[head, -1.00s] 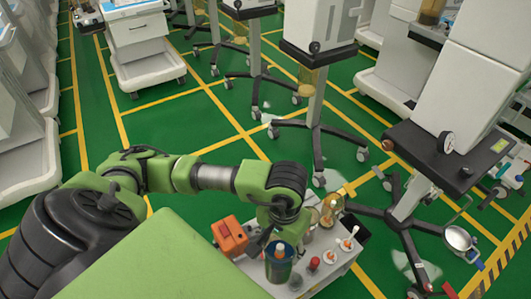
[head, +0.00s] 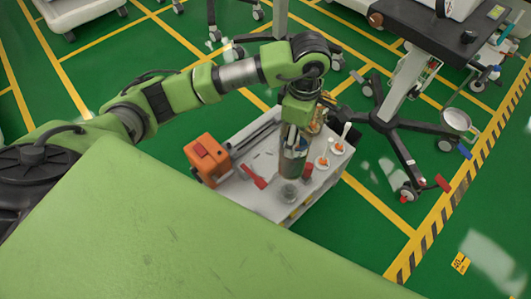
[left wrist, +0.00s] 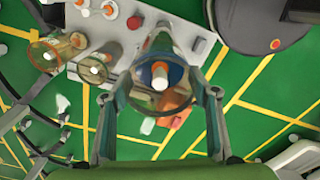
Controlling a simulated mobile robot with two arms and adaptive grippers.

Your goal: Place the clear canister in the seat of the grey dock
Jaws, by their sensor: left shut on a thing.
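My left gripper (head: 294,138) reaches over the cart top from the left arm. In the left wrist view its two fingers (left wrist: 161,82) are shut around the clear canister (left wrist: 160,77), which has a blue rim and a white and orange piece in its middle. In the head view the canister (head: 293,164) looks dark, see-through and upright under the gripper. A round grey piece (head: 288,194) shows just in front of its lower end; I cannot tell whether this is the grey dock's seat, or whether the canister touches it. My right gripper is out of view.
The pale cart top (head: 238,190) also holds an orange box (head: 207,158), a red piece (head: 253,176) and white items with orange parts (head: 322,162). A wheeled stand (head: 400,125) is at right.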

